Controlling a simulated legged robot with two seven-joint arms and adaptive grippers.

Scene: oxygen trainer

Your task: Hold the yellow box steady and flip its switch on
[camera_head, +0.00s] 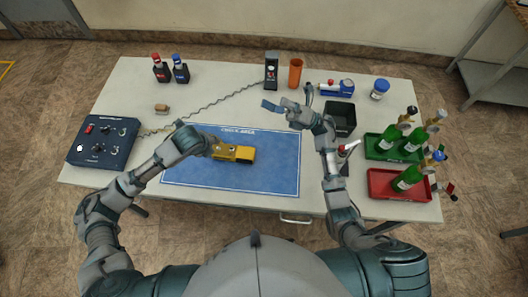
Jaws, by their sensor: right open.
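The yellow box (244,155) lies on the blue mat (270,176) in the middle of the table. My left gripper (215,147) reaches in from the left and is at the left end of the box. Its fingers are too small and too hidden to tell whether they close on the box. The switch on the box is too small to make out. My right gripper (288,102) is open and empty, above the mat's upper right edge. It is up and to the right of the box, apart from it.
A dark control box (103,142) with knobs sits at the left, with a coiled cord running to a black device (271,70) at the back. An orange cup (295,73) and a black bin (341,117) stand near my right gripper. Green (371,152) and red (386,191) trays hold bottles.

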